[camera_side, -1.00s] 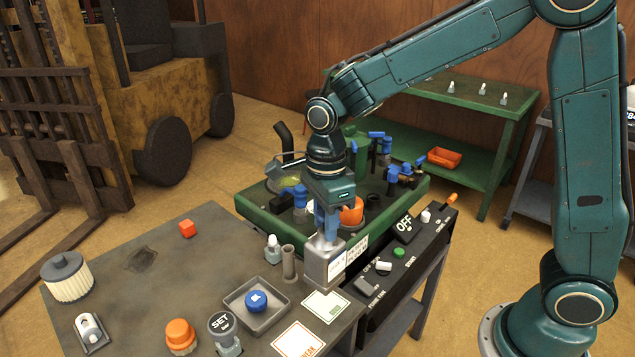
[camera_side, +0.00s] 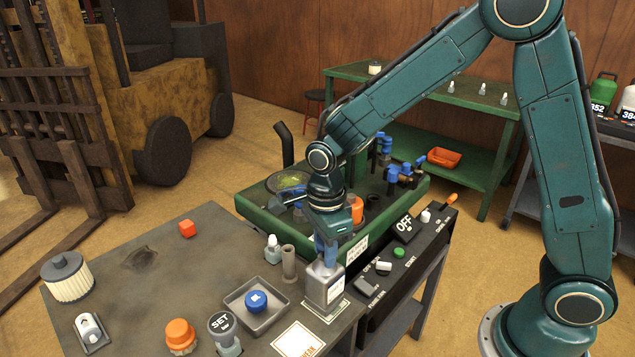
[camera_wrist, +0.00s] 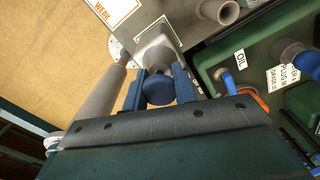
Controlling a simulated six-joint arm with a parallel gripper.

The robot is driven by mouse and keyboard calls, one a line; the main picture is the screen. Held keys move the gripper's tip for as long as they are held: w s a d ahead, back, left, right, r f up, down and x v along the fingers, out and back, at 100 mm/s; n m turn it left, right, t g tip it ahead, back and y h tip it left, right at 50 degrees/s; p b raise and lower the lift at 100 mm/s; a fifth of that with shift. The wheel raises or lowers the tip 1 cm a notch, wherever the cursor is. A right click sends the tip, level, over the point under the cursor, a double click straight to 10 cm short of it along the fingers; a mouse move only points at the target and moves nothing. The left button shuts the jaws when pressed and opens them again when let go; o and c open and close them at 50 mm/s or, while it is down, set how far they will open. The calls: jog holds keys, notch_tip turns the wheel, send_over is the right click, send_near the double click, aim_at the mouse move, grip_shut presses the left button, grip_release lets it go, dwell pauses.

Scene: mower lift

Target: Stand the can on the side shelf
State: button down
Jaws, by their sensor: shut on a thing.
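A grey box-shaped can (camera_side: 323,288) with a pale label on its side is upright below my gripper (camera_side: 326,250). In the wrist view my gripper (camera_wrist: 160,85) has its blue fingers on either side of a round blue cap, shut on the can (camera_wrist: 158,48). The can's base is over a printed card (camera_side: 342,312) at the bench's right front edge and hides most of it. I cannot tell whether the base touches the card. I cannot tell which surface is the side shelf; a grey shelf (camera_side: 540,198) shows at right, partly behind my arm.
A grey tray (camera_side: 275,322) with a blue knob is left of the can. A grey tube (camera_side: 289,262) and a white-capped bottle (camera_side: 272,250) stand close behind. The black control panel (camera_side: 405,270) borders the bench's right side.

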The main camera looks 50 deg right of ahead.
jog(key=shift+f, duration=0.15)
jog(key=c, duration=1.1)
grip_release()
jog(key=shift+f, duration=0.1)
notch_tip(320, 180, up, 12)
jog(key=shift+r, duration=0.1)
